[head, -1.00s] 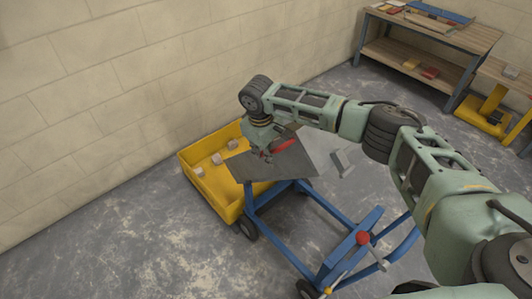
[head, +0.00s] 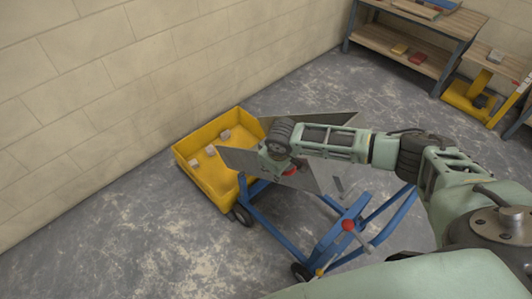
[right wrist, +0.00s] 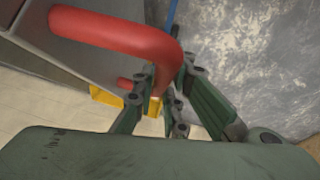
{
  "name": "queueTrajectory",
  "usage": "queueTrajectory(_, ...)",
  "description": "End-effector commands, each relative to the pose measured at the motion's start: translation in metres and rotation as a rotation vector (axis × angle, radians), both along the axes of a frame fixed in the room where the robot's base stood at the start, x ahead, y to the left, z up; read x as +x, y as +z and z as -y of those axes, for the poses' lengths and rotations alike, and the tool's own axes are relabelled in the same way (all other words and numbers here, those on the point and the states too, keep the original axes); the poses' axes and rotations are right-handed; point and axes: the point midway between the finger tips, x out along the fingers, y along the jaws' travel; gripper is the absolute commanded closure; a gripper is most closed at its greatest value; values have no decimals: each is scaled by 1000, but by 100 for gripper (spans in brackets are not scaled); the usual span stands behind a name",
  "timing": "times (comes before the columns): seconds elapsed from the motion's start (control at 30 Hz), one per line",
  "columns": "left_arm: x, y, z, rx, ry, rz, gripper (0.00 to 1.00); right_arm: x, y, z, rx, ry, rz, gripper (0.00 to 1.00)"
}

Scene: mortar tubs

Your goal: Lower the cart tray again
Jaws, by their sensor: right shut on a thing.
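The cart (head: 268,217) has a blue frame on dark wheels and stands on the floor at the middle of the head view. Its grey metal tray (head: 240,160) sits tilted on the frame, partly hidden by my right arm. A red handle (head: 290,172) is fixed to the tray; the right wrist view shows it large as a red bent bar (right wrist: 120,35). My right gripper (head: 284,168) is shut on this handle, its green fingers (right wrist: 160,82) on either side of the bar. My left gripper is not in view.
A yellow tub (head: 208,190) with 3 small pale blocks stands beyond the cart by the wall. A lever with a red knob (head: 348,225) stands on the cart's near end. A workbench (head: 440,35) is at the back right. The floor at left is clear.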

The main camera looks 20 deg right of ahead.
Motion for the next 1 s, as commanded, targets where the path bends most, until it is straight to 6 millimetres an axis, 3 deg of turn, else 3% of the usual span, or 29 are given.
queueTrajectory(0.27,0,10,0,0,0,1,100,-33,-28,14,37,-7,106,100)
queueTrajectory(0.6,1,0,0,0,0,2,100,-65,-66,26,83,-6,236,100)
queueTrajectory(1.0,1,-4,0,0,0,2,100,-74,-74,30,103,3,293,100)
